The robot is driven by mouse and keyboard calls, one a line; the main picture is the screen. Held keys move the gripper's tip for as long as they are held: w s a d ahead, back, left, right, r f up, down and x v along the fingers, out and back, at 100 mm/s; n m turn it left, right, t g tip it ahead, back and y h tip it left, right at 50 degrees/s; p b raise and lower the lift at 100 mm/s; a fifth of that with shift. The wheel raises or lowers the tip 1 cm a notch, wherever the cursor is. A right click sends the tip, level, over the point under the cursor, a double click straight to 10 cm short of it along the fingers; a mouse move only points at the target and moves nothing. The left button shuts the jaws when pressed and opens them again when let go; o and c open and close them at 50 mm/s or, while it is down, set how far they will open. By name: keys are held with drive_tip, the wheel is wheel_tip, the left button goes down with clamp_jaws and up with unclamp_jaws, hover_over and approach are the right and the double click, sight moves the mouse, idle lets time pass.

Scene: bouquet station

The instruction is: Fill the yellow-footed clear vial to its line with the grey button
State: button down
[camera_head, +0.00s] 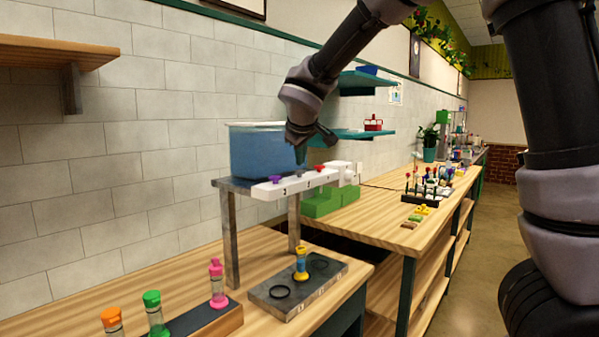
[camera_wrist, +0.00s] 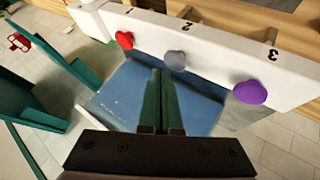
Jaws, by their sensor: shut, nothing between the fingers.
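The yellow-footed vial (camera_head: 301,262) stands upright on the dark plate (camera_head: 268,301), between two empty ring marks. Its middle looks bluish; its fill line and level are too small to read. The grey button (camera_wrist: 175,60) sits on the white bar (camera_wrist: 215,48) between the red button (camera_wrist: 125,40) and the purple button (camera_wrist: 249,92). In the head view my gripper (camera_head: 301,156) is above the bar, by the blue tank.
The blue tank (camera_head: 256,152) stands on a grey metal stand (camera_head: 231,240) behind the bar. Stoppered vials with orange, green and pink tops stand at the front left. Green blocks (camera_head: 322,203) sit right of the stand. A teal shelf (camera_head: 358,134) is on the wall.

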sight(301, 171)
drive_tip(key=shift+f, duration=0.3)
drive_tip(key=shift+f, duration=0.6)
idle(0.7)
drive_tip(key=shift+r, duration=1)
drive_tip(key=shift+r, duration=2.55)
